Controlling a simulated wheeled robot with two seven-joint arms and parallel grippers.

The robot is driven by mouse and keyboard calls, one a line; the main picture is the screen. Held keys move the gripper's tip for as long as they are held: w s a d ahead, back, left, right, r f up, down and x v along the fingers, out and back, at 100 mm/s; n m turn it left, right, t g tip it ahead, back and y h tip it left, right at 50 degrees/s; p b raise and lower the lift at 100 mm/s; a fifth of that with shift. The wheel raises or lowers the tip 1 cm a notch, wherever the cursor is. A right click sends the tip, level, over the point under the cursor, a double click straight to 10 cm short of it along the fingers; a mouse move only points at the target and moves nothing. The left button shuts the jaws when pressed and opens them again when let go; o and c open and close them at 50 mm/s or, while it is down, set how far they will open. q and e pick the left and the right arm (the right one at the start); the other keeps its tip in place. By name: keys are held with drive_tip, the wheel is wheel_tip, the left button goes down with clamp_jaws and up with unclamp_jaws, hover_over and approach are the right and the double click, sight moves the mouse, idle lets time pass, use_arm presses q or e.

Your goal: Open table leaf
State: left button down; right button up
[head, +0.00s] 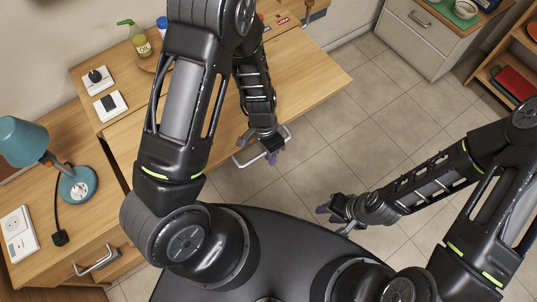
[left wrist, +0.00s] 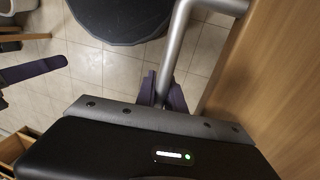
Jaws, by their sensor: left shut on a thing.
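The table leaf (head: 300,90) is a light wood panel along the front of the wooden table. It looks about level with the tabletop behind it, though my left arm covers much of it. A silver bar handle (head: 241,161) sits at its front edge. My left gripper (head: 271,157) is at that handle, and in the left wrist view its purple fingers (left wrist: 163,92) are shut around the silver bar (left wrist: 176,45). The leaf's wood (left wrist: 275,75) fills the right side there. My right gripper (head: 326,210) hangs over the floor, apart from the table; its finger gap is unclear.
A green bottle (head: 138,40) and sockets (head: 97,80) are at the table's back left. A teal lamp (head: 75,185) stands on a drawer unit at left. A cabinet (head: 425,35) and shelf (head: 510,60) stand at right. The tiled floor (head: 360,130) between is clear.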

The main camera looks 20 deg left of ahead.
use_arm(q)
drive_tip(key=shift+r, duration=0.15)
drive_tip(key=c, duration=1.4)
unclamp_jaws()
drive_tip(key=shift+c, duration=0.2)
drive_tip(key=shift+r, duration=0.15)
wheel_tip(320, 180, up, 7)
drive_tip(key=a, duration=0.1)
drive_tip(key=shift+w+r, duration=0.2)
drive_tip(key=shift+w, duration=0.2)
